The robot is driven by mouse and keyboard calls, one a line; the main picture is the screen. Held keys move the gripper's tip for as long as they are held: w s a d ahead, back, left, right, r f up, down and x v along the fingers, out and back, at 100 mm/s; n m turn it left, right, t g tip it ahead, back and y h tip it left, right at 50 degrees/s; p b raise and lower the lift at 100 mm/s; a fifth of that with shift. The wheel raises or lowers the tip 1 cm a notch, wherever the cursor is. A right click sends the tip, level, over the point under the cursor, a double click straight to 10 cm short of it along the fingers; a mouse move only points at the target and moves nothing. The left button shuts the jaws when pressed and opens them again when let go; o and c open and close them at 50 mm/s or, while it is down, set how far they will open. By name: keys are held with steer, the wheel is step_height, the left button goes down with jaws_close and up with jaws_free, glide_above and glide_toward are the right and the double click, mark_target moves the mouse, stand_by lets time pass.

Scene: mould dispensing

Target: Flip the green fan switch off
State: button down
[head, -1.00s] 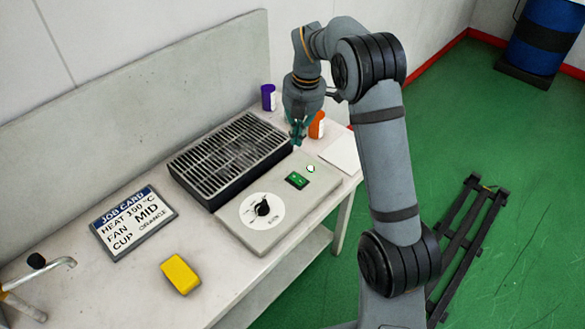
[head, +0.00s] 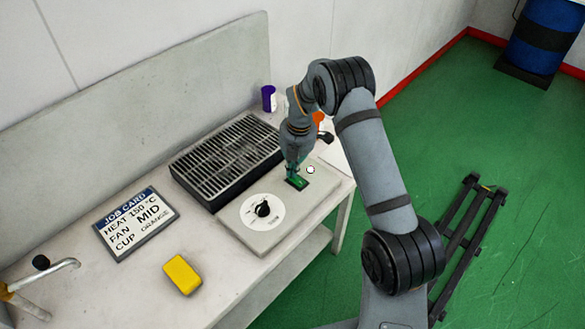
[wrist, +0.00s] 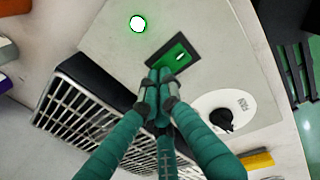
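The green fan switch (head: 299,182) sits in a dark frame on the grey control panel (head: 285,222). It also shows in the wrist view (wrist: 175,55), lit green with a white mark, partly behind my fingertips. My gripper (head: 293,173) is over the switch; in the wrist view the teal fingers (wrist: 158,84) are together and empty, with their tips at the switch's near edge. I cannot tell whether they touch it. A round white indicator with a green rim (wrist: 138,23) shows beside the switch.
A fan dial with a black knob (head: 263,209) is on the same panel. A black grille (head: 222,158) stands behind it. A job card (head: 135,222), a yellow block (head: 182,274), a purple cup (head: 269,98) and a partly hidden orange cup (head: 318,118) are on the table.

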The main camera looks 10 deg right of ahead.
stand_by(0.3)
steer(key=shift+w+a+f+b, duration=0.1)
steer(key=shift+w+f+b, duration=0.05)
steer(key=shift+f+b, duration=0.6)
steer(key=shift+r, duration=0.35)
steer(key=shift+s, duration=0.2)
steer(key=shift+s+d+r, duration=0.3)
steer(key=shift+s+d, duration=0.15)
step_height(320, 180, up, 14)
steer(key=w+a+p, duration=0.1)
steer(key=p, duration=0.1)
steer(key=shift+w, duration=0.25)
